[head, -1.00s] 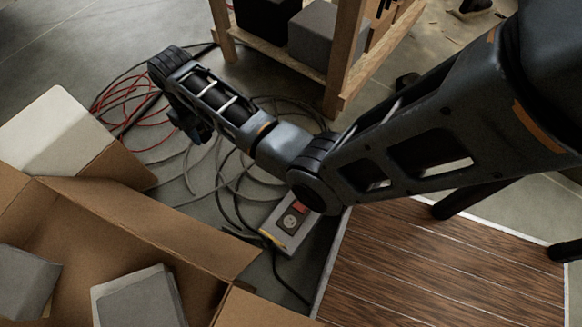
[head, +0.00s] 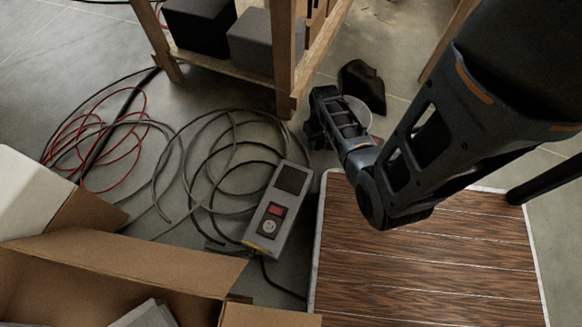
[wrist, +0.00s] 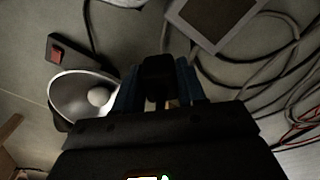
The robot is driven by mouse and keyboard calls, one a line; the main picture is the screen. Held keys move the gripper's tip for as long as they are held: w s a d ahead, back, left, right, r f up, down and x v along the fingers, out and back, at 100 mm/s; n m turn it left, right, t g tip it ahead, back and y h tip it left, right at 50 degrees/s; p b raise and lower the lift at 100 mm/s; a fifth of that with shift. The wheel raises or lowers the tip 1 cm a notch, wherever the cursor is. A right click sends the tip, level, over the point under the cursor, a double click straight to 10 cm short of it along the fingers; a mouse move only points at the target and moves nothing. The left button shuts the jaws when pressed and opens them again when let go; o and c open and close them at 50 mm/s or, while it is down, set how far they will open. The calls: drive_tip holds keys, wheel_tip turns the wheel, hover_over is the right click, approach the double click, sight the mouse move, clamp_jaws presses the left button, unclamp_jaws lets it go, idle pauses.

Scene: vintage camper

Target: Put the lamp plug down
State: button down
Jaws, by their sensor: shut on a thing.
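The lamp plug (wrist: 157,78) is a small black block between the blue fingers of my gripper (wrist: 157,95) in the wrist view. My gripper is shut on it. In the head view my gripper (head: 318,136) is low over the floor beside the shelf leg, and the plug cannot be made out there. A lamp with a round bowl and pale bulb (wrist: 90,97) lies left of my gripper in the wrist view. Its pale bowl (head: 358,110) shows partly behind my wrist in the head view. Whether the plug touches the floor cannot be told.
A wood-grain panel (head: 420,270) is at front right. Open cardboard boxes (head: 130,262) fill the front left. A wooden shelf (head: 285,60) stands behind. A small red-switched block (wrist: 65,57) lies near the lamp.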

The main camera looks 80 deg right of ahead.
drive_tip(key=shift+a+f, duration=0.25)
drive_tip(key=shift+f, duration=0.05)
drive_tip(key=b, duration=0.4)
hover_over(291, 180)
wheel_tip(291, 180, down, 6)
drive_tip(key=shift+s+f, duration=0.1)
drive_tip(key=shift+f, duration=0.15)
drive_tip(key=shift+f+b, duration=1.1)
drive_tip(key=shift+f, duration=0.85)
drive_tip(key=shift+f+b, duration=0.3)
drive_tip(key=shift+f, duration=0.1)
drive_tip(key=shift+f, duration=0.25)
drive_tip(key=c, duration=0.7)
unclamp_jaws()
drive_tip(key=shift+o, duration=0.2)
